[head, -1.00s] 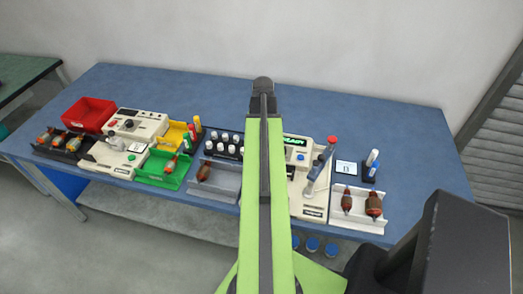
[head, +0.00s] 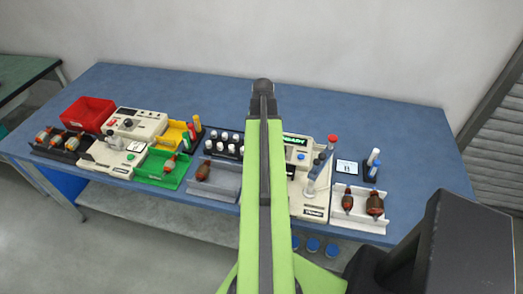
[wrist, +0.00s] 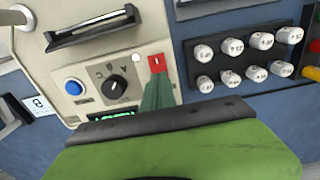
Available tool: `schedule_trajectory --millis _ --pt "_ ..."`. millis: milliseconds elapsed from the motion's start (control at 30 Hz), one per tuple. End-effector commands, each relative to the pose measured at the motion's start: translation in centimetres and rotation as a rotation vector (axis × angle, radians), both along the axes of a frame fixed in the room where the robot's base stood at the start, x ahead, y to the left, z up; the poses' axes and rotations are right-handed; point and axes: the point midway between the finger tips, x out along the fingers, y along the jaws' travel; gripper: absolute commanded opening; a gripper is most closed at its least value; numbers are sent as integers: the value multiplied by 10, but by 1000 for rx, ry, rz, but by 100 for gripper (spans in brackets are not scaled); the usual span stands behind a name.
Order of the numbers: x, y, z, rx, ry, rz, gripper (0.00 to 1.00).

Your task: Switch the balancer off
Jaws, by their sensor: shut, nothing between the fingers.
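The balancer (head: 312,210) is a beige machine at the right of the bench, partly hidden behind my arm. Its green display (head: 295,140) is lit with text, too small to read surely. The wrist view shows its panel with a blue button (wrist: 74,87), a black knob (wrist: 117,86) and a red switch (wrist: 156,63). My gripper (wrist: 157,80) is shut and empty, its green fingertips at the edge of the red switch. I cannot tell whether they touch it. In the head view the gripper is hidden behind my arm.
A rack of white-capped bottles (head: 224,143) stands beside the balancer. An upright post with a red top (head: 332,140) stands on its other side. A white tray (head: 362,224) with brown armatures lies at the right. The back of the blue bench (head: 390,120) is clear.

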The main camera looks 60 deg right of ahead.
Motion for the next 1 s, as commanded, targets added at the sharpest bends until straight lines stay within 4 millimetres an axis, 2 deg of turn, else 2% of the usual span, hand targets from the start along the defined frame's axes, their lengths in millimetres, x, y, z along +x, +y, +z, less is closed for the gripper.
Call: schedule_trajectory --millis 300,433,1000 --pt "0 0 -6 0 0 0 0" --pt "0 0 -1 0 0 0 0" --pt "0 0 52 0 0 1 0"
